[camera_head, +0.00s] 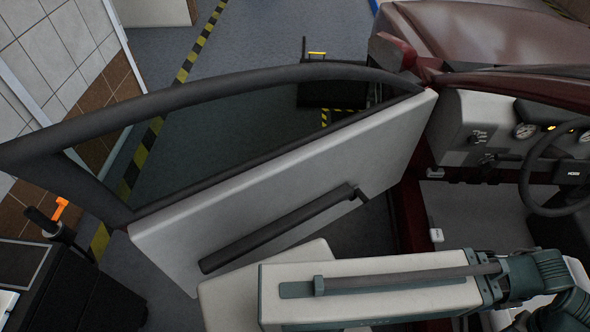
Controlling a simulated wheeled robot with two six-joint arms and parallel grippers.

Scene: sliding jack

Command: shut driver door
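The driver door (290,190) of the dark red car (470,35) stands wide open, swung out to the left from its hinge side near the mirror. Its pale inner panel faces me, with a long dark handle bar (285,228) along it. The dark window frame (200,88) arches above the panel and reaches the left edge of the view. The doorway and the dashboard (470,120) with the steering wheel (560,172) show at the right. Neither of my gripper's fingertips can be seen, and nothing visible grips the door.
A dark cart (75,290) with an orange-topped item (60,208) stands at the lower left, close to the door's outer end. A tiled wall (60,55) is at the upper left. Yellow-black tape (182,75) crosses the grey floor. A black object (335,93) stands beyond the door.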

